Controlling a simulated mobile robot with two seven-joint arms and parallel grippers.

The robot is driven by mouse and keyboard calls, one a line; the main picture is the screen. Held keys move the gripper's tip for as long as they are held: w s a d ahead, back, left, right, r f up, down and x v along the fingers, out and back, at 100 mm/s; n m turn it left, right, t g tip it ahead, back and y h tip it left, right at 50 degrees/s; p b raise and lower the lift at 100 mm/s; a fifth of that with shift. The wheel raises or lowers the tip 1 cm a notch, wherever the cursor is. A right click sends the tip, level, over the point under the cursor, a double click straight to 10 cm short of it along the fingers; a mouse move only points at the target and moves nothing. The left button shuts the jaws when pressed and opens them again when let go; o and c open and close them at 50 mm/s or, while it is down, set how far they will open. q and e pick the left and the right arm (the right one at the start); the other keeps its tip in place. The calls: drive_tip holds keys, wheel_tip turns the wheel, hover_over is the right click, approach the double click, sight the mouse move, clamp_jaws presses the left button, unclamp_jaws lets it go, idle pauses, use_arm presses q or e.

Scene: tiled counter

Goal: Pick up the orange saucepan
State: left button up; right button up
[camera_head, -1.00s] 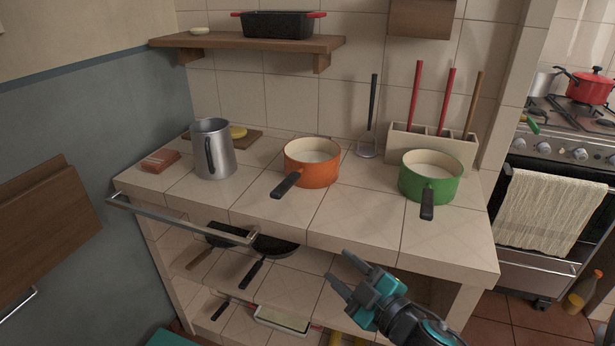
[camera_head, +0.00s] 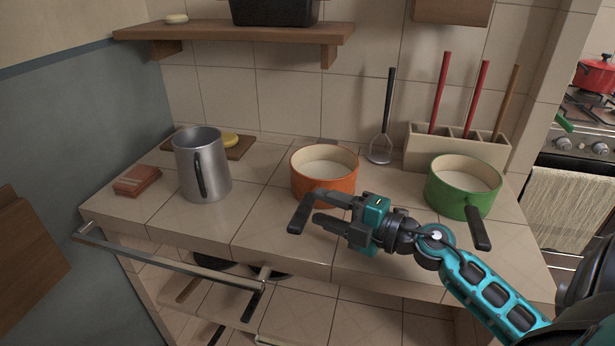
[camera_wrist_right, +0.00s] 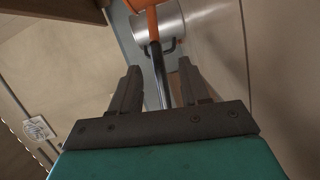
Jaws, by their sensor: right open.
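The orange saucepan (camera_head: 322,186) stands upright on the tiled counter, with a cream inside and a black handle (camera_head: 301,213) pointing toward the front edge. My right gripper (camera_head: 318,208) is open just right of the handle, its fingers pointing left, close to the pan's front wall. In the right wrist view the handle (camera_wrist_right: 159,80) runs between and beyond the two open fingers (camera_wrist_right: 160,88), and part of the orange pan (camera_wrist_right: 143,5) shows at the top. I cannot tell if the fingers touch the handle. My left gripper is not in view.
A grey metal mug (camera_head: 203,165) stands left of the pan and also shows in the wrist view (camera_wrist_right: 160,35). A green saucepan (camera_head: 462,187) stands to the right, near my right forearm. A rail (camera_head: 170,258) runs along the counter's front left. A utensil holder (camera_head: 455,150) stands behind.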

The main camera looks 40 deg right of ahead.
sight(303, 197)
drive_tip(key=shift+x, duration=3.55)
drive_tip(key=shift+d+r, duration=0.1)
drive_tip(key=shift+r, duration=0.05)
clamp_jaws()
drive_tip(key=shift+w+r, duration=0.1)
drive_tip(key=shift+r, duration=0.05)
